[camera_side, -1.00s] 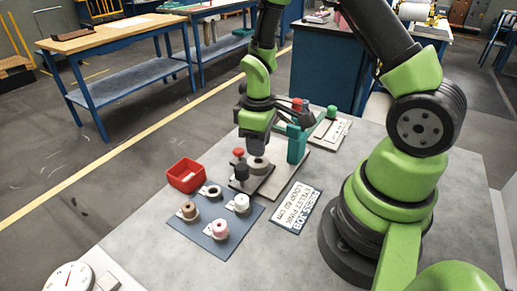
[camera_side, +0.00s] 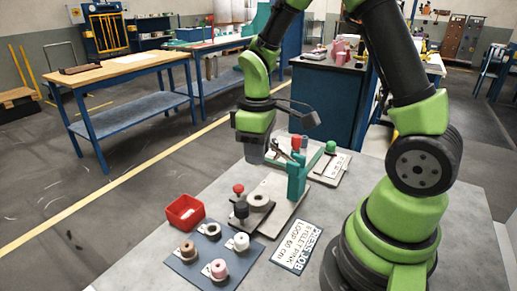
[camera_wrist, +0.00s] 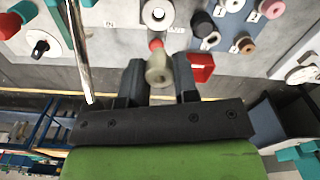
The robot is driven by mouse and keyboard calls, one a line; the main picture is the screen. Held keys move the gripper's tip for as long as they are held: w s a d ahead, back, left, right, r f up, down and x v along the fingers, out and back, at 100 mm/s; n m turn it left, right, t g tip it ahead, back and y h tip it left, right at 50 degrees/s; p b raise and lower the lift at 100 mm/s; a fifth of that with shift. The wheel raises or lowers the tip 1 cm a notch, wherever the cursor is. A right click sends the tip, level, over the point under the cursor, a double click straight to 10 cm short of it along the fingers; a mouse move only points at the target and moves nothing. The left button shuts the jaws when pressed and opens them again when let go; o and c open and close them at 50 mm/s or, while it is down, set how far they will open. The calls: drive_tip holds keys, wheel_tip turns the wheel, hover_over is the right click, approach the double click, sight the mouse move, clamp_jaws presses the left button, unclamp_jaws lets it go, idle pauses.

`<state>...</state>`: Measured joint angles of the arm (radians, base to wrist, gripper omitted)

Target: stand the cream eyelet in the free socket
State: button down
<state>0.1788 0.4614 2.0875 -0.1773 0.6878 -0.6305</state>
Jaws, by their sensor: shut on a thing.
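The cream eyelet (camera_wrist: 158,70) is between the fingers of my gripper (camera_wrist: 160,80) in the wrist view, held off the bench. In the side view my gripper (camera_side: 255,152) hangs above and behind the press plate, and I cannot make out the eyelet there. The blue mat (camera_side: 193,268) carries a brown eyelet (camera_side: 187,250), a white eyelet (camera_side: 239,242) and a pink eyelet (camera_side: 219,268). Its back spot has a low dark-centred ring (camera_side: 212,230); I cannot tell whether that is an empty socket or a dark piece. The ring on the press plate (camera_side: 260,200) shows an open hole.
A red bin (camera_side: 184,213) stands left of the mat. A printed card (camera_side: 298,247) lies right of the mat. Bare bench lies in front.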

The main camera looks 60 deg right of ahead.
drive_tip(key=w+a+f+n, duration=0.1)
drive_tip(key=w+a+n, duration=0.15)
drive_tip(key=a, duration=0.25)
drive_tip(key=w+a+f+n, duration=0.2)
drive_tip(key=a+n, duration=0.1)
drive_tip(key=a, duration=0.3)
drive_tip(key=shift+d+f, duration=0.1)
drive_tip(key=shift+f, duration=3.25)
drive_tip(key=shift+f, duration=0.3)
drive_tip(key=shift+f, duration=0.75)
drive_tip(key=shift+f, duration=0.2)
drive_tip(key=shift+f, duration=0.15)
drive_tip(key=c, duration=0.8)
unclamp_jaws()
